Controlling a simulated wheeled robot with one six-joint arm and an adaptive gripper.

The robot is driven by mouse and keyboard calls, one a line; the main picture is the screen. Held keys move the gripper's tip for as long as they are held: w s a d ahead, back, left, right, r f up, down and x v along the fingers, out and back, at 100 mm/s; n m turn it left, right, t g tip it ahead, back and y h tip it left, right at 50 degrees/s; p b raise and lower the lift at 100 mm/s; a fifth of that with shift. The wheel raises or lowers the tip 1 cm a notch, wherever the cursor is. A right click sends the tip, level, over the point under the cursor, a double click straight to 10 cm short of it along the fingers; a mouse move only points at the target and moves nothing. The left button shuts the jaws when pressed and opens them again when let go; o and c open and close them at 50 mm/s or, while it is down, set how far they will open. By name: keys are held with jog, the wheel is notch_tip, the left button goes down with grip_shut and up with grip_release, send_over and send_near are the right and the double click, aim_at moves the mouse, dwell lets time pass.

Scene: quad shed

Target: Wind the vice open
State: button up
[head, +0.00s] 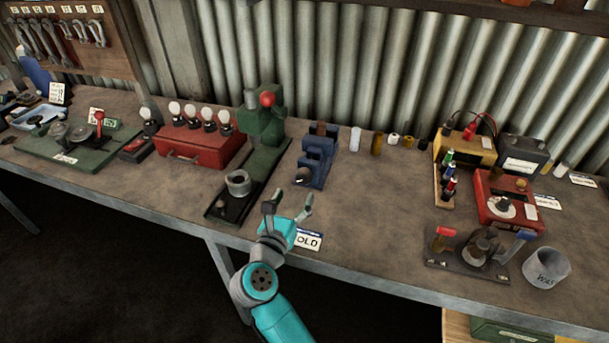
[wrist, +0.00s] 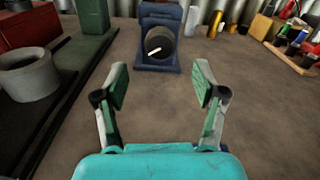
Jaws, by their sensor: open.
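The blue vice (head: 318,158) stands on the bench, right of the green press. In the wrist view the vice (wrist: 160,20) is straight ahead at the top, with its dark round knob (wrist: 158,45) facing me and a pale mark on it. The knob also shows in the head view (head: 303,176). A brown block shows at the top of the vice in the head view; I cannot tell how tightly it sits. My gripper (head: 290,198) is open and empty, in front of the knob and apart from it. Its fingers (wrist: 160,85) are spread on either side of the knob's line.
A green press (head: 263,128) with a grey ring (head: 238,182) on its black base stands close on the left. A card (head: 308,240) lies by the front edge near my wrist. Several small cylinders stand right of the vice. The bench between there and the red box (head: 507,205) is clear.

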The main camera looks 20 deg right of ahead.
aim_at(302, 180)
jog(key=x, duration=0.8)
jog(key=c, duration=1.1)
